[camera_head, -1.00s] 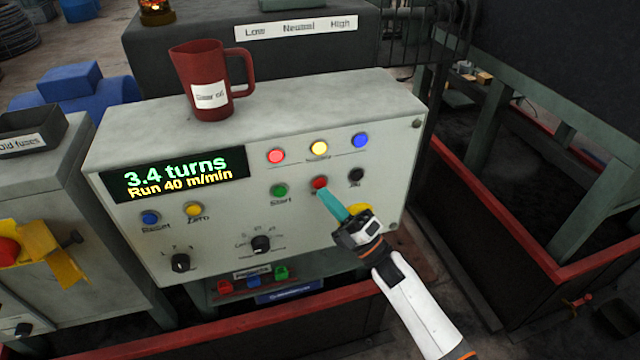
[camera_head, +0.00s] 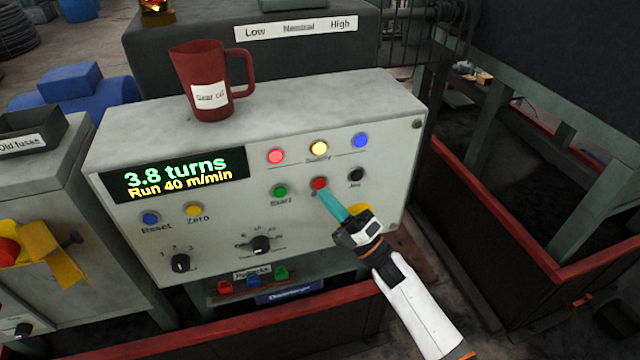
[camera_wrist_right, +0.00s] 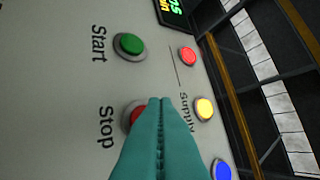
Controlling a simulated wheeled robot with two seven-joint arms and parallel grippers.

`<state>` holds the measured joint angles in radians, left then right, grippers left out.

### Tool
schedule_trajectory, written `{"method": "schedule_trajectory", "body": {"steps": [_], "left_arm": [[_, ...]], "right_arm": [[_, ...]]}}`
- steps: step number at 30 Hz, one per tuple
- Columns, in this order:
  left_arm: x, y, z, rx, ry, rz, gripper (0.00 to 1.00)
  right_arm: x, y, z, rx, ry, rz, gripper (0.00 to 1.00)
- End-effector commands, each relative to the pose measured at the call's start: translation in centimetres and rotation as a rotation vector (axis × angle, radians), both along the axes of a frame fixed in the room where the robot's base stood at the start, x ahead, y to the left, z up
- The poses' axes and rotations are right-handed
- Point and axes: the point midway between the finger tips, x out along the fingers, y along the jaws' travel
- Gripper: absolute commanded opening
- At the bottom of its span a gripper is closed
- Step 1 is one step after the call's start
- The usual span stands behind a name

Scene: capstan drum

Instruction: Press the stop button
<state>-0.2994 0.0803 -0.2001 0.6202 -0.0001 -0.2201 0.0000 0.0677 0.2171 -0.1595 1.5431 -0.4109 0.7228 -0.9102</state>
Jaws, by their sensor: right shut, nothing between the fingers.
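The stop button is red (camera_head: 319,183) and sits on the light grey control panel (camera_head: 220,240), between the green Start button (camera_head: 280,191) and the black Jog button (camera_head: 356,174). My right gripper (camera_head: 322,192) is shut and empty, its teal fingertips at the lower edge of the stop button. In the right wrist view the closed fingers (camera_wrist_right: 160,102) cover part of the red stop button (camera_wrist_right: 131,114), beside its "Stop" label. I cannot tell whether they touch it. The display (camera_head: 178,178) reads 3.8 turns, Run 40 m/min. My left gripper is not in view.
Red, yellow and blue Supply lamps (camera_head: 318,148) sit above the buttons. A dark red jug (camera_head: 205,75) stands on top of the panel box. Blue Reset (camera_head: 150,219) and yellow Zero (camera_head: 194,209) buttons are at left. A yellow round part (camera_head: 361,210) is partly hidden behind my right gripper.

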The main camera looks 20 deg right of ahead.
Motion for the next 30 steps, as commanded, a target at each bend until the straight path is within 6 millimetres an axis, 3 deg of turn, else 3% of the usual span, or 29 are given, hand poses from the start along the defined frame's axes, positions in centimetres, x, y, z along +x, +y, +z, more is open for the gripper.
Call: {"method": "schedule_trajectory", "body": {"steps": [30], "left_arm": [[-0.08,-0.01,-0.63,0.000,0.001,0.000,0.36]], "right_arm": [[0.85,0.04,0.04,0.000,0.000,0.000,0.00]]}}
